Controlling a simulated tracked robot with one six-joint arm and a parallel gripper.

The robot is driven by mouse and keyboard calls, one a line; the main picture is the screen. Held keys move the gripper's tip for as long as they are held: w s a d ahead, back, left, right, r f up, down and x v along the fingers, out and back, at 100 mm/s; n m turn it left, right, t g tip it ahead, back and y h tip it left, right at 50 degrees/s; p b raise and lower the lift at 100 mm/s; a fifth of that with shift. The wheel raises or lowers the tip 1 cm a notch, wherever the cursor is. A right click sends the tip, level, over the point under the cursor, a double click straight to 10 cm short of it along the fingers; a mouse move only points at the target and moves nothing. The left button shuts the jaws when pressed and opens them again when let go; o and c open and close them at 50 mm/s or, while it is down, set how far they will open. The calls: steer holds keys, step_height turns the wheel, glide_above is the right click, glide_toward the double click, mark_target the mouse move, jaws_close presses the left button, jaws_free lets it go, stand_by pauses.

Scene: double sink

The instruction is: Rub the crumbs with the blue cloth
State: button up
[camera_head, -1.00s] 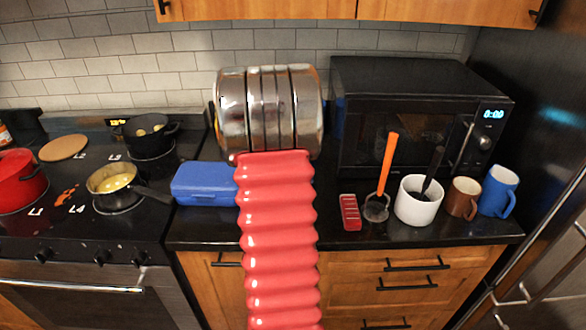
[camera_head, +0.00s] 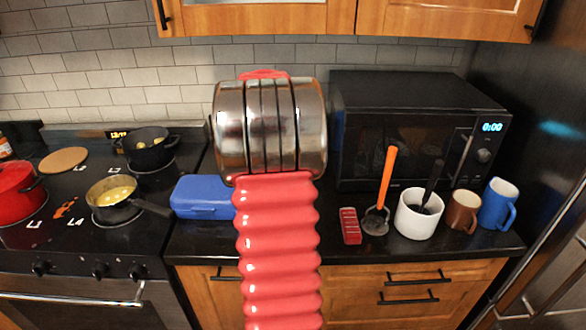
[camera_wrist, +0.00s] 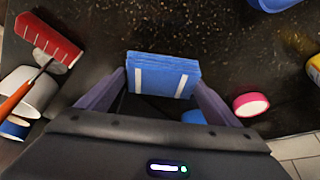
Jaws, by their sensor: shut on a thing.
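The blue cloth (camera_wrist: 158,66) is a folded blue pad with white stripes on its near side. It is in the wrist view, between the two fingers of my gripper (camera_wrist: 162,82), which is shut on it. The crumbs (camera_wrist: 165,20) are small brownish specks scattered over the dark counter, beyond the cloth in the wrist view. I cannot tell whether the cloth touches the counter. In the head view my arm hides the gripper, the cloth and the crumbs.
A red box (camera_head: 350,226), orange-handled tool (camera_head: 386,180), white pot (camera_head: 418,213), brown mug (camera_head: 461,211) and blue mug (camera_head: 497,203) line the counter's right. A blue box (camera_head: 202,197) stands left, beside the stove. A pink lid (camera_wrist: 250,104) lies right of my gripper.

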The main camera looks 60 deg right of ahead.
steer(key=shift+r, duration=1.5)
